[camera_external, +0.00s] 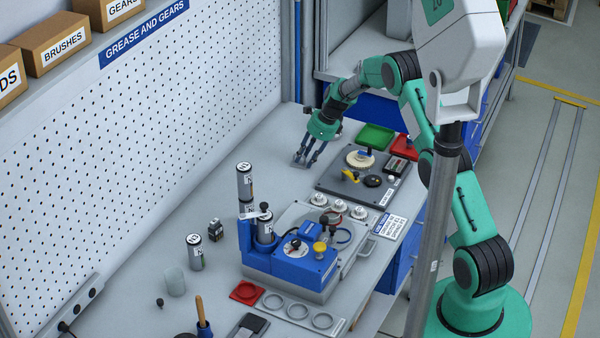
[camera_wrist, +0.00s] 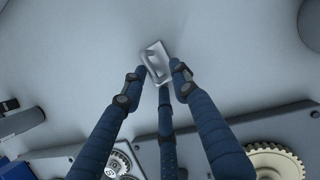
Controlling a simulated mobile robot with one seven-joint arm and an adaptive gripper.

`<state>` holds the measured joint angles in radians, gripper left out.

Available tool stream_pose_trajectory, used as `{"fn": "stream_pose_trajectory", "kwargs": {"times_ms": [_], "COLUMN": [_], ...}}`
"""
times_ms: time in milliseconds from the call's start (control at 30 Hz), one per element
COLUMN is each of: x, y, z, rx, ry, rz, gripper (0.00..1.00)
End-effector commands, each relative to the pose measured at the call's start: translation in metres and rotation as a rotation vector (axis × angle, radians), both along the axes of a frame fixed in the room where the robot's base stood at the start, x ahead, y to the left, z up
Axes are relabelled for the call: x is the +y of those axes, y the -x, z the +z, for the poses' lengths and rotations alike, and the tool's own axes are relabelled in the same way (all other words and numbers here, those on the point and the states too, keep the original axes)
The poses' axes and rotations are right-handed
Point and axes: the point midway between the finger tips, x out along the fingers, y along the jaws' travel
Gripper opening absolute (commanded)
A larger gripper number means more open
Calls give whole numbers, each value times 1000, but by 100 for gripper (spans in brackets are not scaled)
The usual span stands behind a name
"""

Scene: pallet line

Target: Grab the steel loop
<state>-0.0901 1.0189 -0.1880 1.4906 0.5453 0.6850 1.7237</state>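The steel loop (camera_wrist: 156,62) is a small shiny rectangular piece on the grey bench top, at upper middle in the wrist view. In the external view my gripper (camera_external: 305,161) points down at the bench near the pegboard, and the loop is too small to make out clearly there. In the wrist view my gripper (camera_wrist: 160,72) has its three dark blue fingers apart. Two tips lie at the loop's left and right sides, and the third is on its near side. I cannot tell whether the tips touch the loop.
A dark board (camera_external: 334,185) with a cream gear (camera_external: 360,158) lies right of my gripper. Beyond it are a green tray (camera_external: 375,137) and a red tray (camera_external: 405,147). A blue fixture (camera_external: 290,265) and metal cylinders stand nearer the camera. Bench around the loop is clear.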

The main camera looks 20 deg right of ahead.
Motion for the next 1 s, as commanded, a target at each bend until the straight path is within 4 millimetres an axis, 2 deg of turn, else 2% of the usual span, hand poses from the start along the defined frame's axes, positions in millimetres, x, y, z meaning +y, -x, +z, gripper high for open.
{"fn": "stream_pose_trajectory", "kwargs": {"times_ms": [67,200,667,867,1000], "x": [0,0,0,0,0], "y": [0,0,0,-1,-1], "z": [0,0,2,14,29], "rx": [0,0,0,-1,-2], "ry": [0,0,0,0,0], "rz": [0,0,0,0,1], "gripper": [27,0,0,0,0]}}
